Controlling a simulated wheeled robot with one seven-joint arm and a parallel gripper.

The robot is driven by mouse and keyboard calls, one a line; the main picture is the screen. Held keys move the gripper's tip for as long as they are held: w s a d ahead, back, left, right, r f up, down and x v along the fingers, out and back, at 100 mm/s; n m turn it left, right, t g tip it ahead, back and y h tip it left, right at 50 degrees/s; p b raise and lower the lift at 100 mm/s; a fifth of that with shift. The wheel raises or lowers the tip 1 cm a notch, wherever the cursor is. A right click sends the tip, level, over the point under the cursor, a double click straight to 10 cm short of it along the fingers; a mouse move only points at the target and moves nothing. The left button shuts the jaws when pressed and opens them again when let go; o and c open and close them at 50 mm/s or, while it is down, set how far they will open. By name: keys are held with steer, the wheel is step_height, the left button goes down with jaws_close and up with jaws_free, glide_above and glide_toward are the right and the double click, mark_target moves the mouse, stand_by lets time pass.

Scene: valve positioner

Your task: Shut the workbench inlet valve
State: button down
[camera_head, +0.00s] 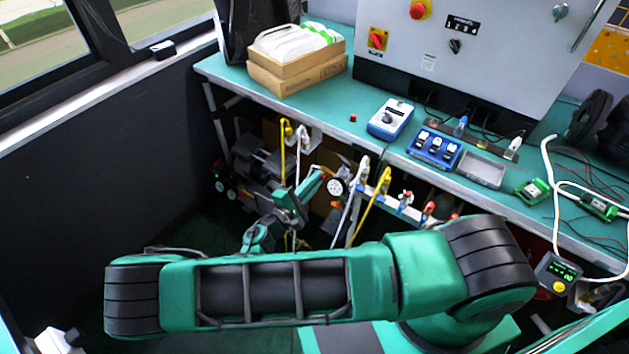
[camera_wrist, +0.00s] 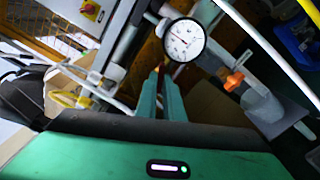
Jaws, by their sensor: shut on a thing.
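My gripper (camera_wrist: 161,82) shows in the wrist view with its two green fingers close together, just below a round white pressure gauge (camera_wrist: 184,40). The fingers are shut on a small orange valve handle (camera_wrist: 160,68), mostly hidden between the tips. Its angle is hard to tell. In the head view my gripper (camera_head: 319,176) is below the bench front, left of the same gauge (camera_head: 335,187). A second orange handle (camera_wrist: 234,81) sits on a pipe fitting to the right in the wrist view, apart from the fingers.
A manifold rail (camera_head: 395,198) with red taps and yellow and white hoses runs right of the gauge. The workbench top (camera_head: 345,112) overhangs this area. A white hose (camera_wrist: 265,50) crosses close on the right in the wrist view.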

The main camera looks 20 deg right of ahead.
steer(key=shift+a+n, duration=0.15)
steer(key=shift+n, duration=6.25)
steer(key=shift+w+r, duration=0.1)
steer(key=shift+w, duration=0.05)
steer(key=c, duration=1.9)
jaws_free()
steer(key=shift+a, duration=0.1)
steer(key=shift+o, duration=0.2)
steer(key=shift+s, duration=0.2)
steer(key=v, duration=1)
steer(key=shift+a, duration=0.2)
